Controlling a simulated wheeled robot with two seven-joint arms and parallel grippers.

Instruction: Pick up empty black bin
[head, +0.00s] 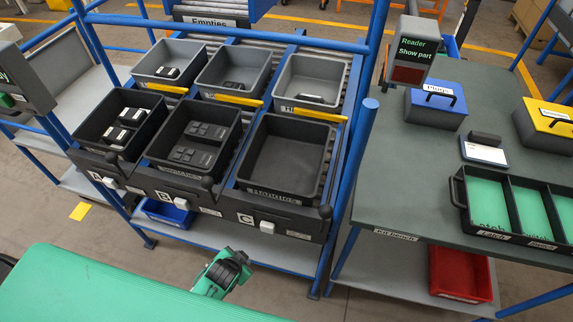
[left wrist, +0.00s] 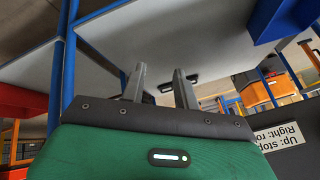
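The empty black bin (head: 285,158) sits at the right end of the front row of the rack, in the lane marked C. Its inside is bare. Two other black bins stand to its left: one in lane B (head: 194,140) with dark parts in it, and one in lane A (head: 119,124) with black and white parts. My left gripper (left wrist: 159,80) shows in the left wrist view with its two fingers apart and nothing between them. A green and black part of one of my arms shows low in the head view, below the rack front. My right gripper is not in view.
Grey bins (head: 310,82) stand in the row behind, with yellow strips between the rows. Blue rack posts flank the lanes. The kit bench (head: 400,170) at right holds a blue-lidded box (head: 436,105) and a black divided tray (head: 458,195). A red bin (head: 461,274) sits below.

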